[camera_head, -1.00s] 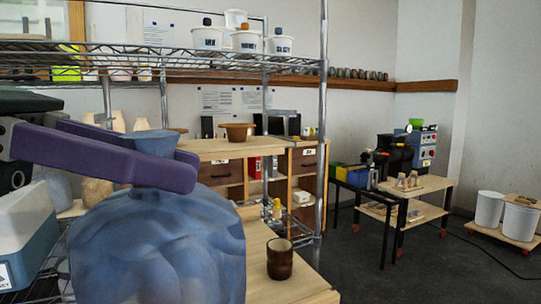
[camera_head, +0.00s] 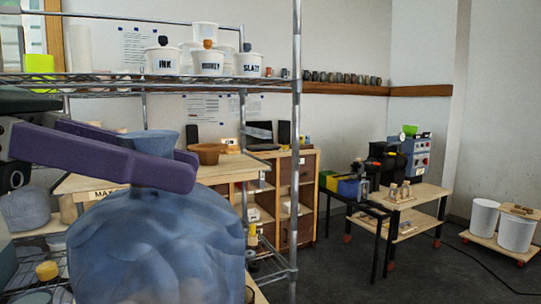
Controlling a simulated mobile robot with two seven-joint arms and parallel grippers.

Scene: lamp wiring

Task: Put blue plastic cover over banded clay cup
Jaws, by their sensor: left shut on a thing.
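The blue plastic cover (camera_head: 155,245) hangs large in the foreground at lower left, with a wrinkled body and a narrow neck that flares at the top. My left gripper (camera_head: 185,168) has purple fingers closed around the cover's neck and holds it up. A thin brown sliver (camera_head: 250,294) at the cover's lower right edge looks like the clay cup; the rest is hidden behind the cover or out of frame, so its bands do not show. The cover appears in front of it, and I cannot tell the gap. My right gripper is not in view.
A wire shelf with a metal post (camera_head: 297,150) stands close by, holding labelled white tubs (camera_head: 207,62). Behind it is a wooden cabinet (camera_head: 300,200). A cart (camera_head: 425,192) and white buckets (camera_head: 516,233) stand at right. The dark floor between is open.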

